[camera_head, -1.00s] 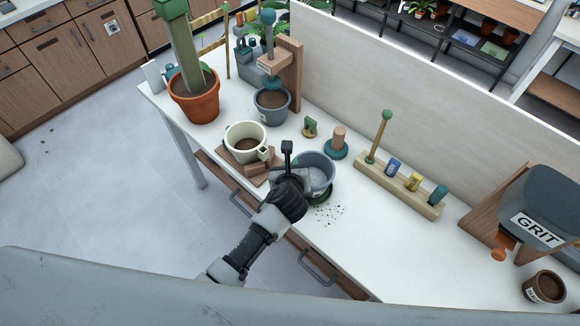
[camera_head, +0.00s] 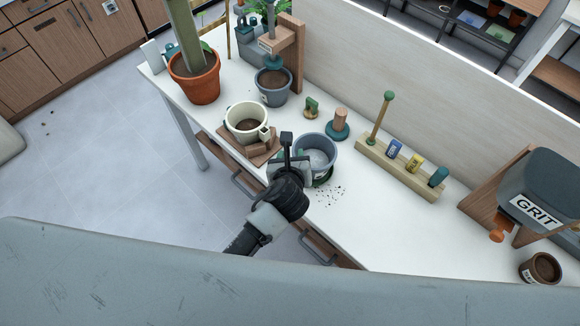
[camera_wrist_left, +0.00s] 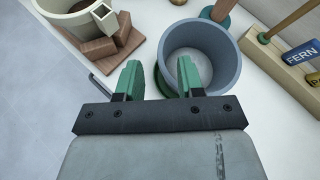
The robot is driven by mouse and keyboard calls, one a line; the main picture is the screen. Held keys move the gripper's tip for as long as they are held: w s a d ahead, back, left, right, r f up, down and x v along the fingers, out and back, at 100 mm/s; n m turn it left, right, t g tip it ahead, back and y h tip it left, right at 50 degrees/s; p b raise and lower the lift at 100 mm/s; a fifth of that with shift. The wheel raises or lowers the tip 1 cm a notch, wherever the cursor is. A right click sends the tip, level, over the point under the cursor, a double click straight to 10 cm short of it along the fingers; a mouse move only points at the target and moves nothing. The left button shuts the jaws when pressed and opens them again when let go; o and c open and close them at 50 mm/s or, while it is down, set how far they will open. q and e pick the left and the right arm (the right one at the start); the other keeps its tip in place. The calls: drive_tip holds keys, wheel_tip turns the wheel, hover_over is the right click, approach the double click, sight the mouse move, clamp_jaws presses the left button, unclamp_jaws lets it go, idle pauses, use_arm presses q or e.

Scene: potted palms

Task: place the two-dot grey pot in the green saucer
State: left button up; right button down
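An empty grey pot (camera_head: 318,150) stands upright on the white bench, with the green saucer (camera_head: 323,182) showing under its near side. In the left wrist view the pot (camera_wrist_left: 205,52) is just beyond the fingers, and a strip of green saucer (camera_wrist_left: 161,84) shows beneath its left side. The pot appears to sit in the saucer; most of the saucer is hidden. No dots are visible on its side. My left gripper (camera_head: 291,160) is at the pot's near left side.
A cream mug-like pot (camera_head: 247,118) on wooden blocks stands close left. Another grey pot (camera_head: 273,90), soil-filled, and a terracotta pot (camera_head: 197,80) are farther back. A wooden rack (camera_head: 400,168) is right, a GRIT hopper (camera_head: 540,190) far right.

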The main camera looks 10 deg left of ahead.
use_arm(q)
drive_tip(key=v, duration=0.6)
drive_tip(key=shift+s, duration=0.2)
drive_tip(key=shift+r, duration=0.1)
drive_tip(key=s+a+f+n+g+h, duration=0.1)
drive_tip(key=s+a+f+n+g, duration=0.2)
drive_tip(key=f+n, duration=0.8)
drive_tip(key=s+a+f+n+g+h, duration=0.1)
drive_tip(key=s+a+f+n, duration=0.3)
drive_tip(key=f+n, duration=0.65)
drive_tip(key=s+a+f+n+g, duration=0.3)
drive_tip(key=s+a+f, duration=0.3)
drive_tip(key=s+f, duration=0.4)
drive_tip(key=s+a+f+n+g+y, duration=0.1)
drive_tip(key=s+a+f+n+g, duration=0.3)
drive_tip(key=s+f, duration=0.6)
drive_tip(key=s+a+n, duration=0.1)
drive_tip(key=s+n, duration=0.1)
drive_tip(key=s, duration=0.5)
drive_tip(key=shift+s+a+f, duration=0.2)
drive_tip(key=shift+s+a, duration=0.05)
drive_tip(key=shift+a, duration=0.15)
